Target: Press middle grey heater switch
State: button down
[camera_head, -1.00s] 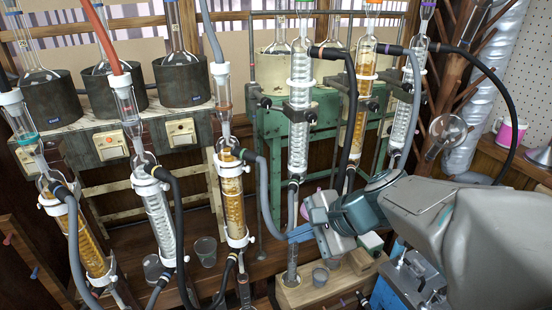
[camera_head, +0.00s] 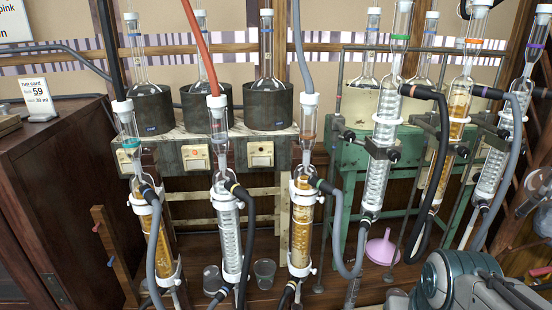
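Three dark grey heaters stand in a row, each holding a glass flask; the middle grey heater (camera_head: 207,104) is partly behind a red hose and a condenser top. Cream switch boxes sit on the worn grey front panel below them. The middle switch (camera_head: 195,158) is left of the middle condenser, which stands close in front of it. The right switch (camera_head: 261,154) is clear in view, and the left switch (camera_head: 149,160) is partly hidden by the left condenser. Only part of my arm shows at the lower right; my gripper's fingers are out of the picture, well away from the switches.
Glass condensers with hoses stand before the heaters: the left one (camera_head: 158,240), the middle one (camera_head: 227,235) and the right one (camera_head: 302,225). A green frame (camera_head: 350,160) with more condensers stands to the right. A dark wooden cabinet (camera_head: 60,180) fills the left.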

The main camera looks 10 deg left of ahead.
aim_at(194, 164)
jog(key=u, duration=1.4)
jog(key=k, duration=0.65)
jog(key=u, duration=0.3)
jog(key=i, duration=1.25)
jog(key=z, duration=0.5)
